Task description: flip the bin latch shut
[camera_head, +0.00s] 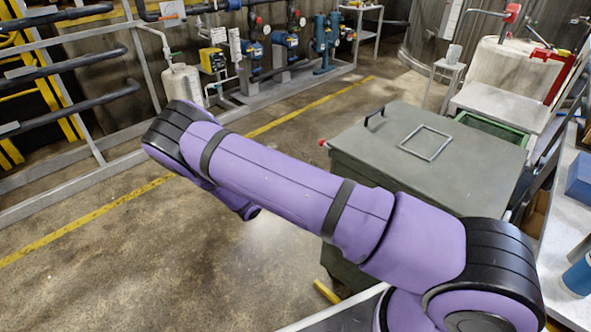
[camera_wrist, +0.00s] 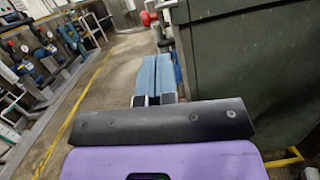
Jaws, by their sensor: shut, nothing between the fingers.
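The grey-green bin (camera_head: 425,150) stands right of centre in the head view, its lid down flat. Its wall (camera_wrist: 240,70) fills the right side of the wrist view. A red-knobbed latch (camera_head: 323,143) sticks out at the bin's left edge. The red knob (camera_wrist: 149,18) also shows in the wrist view, beyond my fingertips near the bin's edge. My gripper (camera_wrist: 157,62) has its two pale blue fingers together, empty, beside the bin wall and pointing towards the latch. A gap to the knob seems to remain. In the head view my arm hides the gripper's fingers.
The lid carries a black handle (camera_head: 374,118) and a square metal frame (camera_head: 425,143). A yellow bar (camera_wrist: 284,158) sits low at the bin's base. Pipes and pumps (camera_head: 285,45) line the back wall. The floor left of the bin is clear. A workbench (camera_head: 566,215) stands at right.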

